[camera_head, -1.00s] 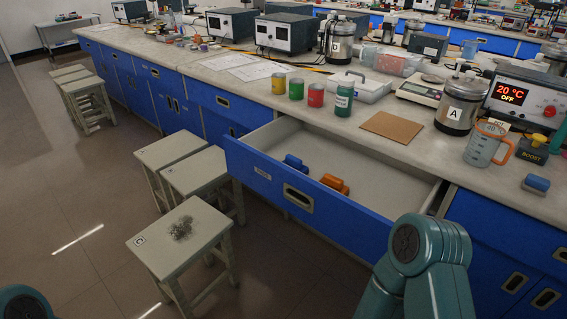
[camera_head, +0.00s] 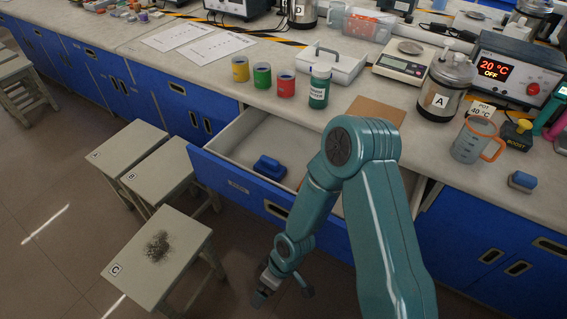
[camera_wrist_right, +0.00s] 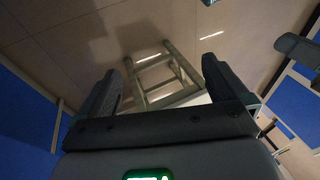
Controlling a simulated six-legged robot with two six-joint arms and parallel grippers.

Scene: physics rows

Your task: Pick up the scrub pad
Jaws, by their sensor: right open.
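A blue block-like piece with a raised handle (camera_head: 270,168) lies in the open drawer (camera_head: 215,178). A small blue-and-grey block (camera_head: 522,181) lies on the counter at the right. I cannot tell which is the scrub pad. A dark grey speckled patch (camera_head: 158,246) is on the top of stool C (camera_head: 185,226). My right gripper (camera_head: 259,296) hangs low in front of the drawer, right of stool C, touching neither. In the right wrist view its fingers (camera_wrist_right: 167,85) are apart with nothing between them. My left gripper is out of view.
My right arm covers the drawer's right part. Red (camera_head: 286,86), green (camera_head: 262,76) and yellow (camera_head: 240,69) cans and a green bottle (camera_head: 319,88) stand behind the drawer. Pot A (camera_head: 440,98) and a measuring jug (camera_head: 468,145) stand farther right. Stools stand at the left.

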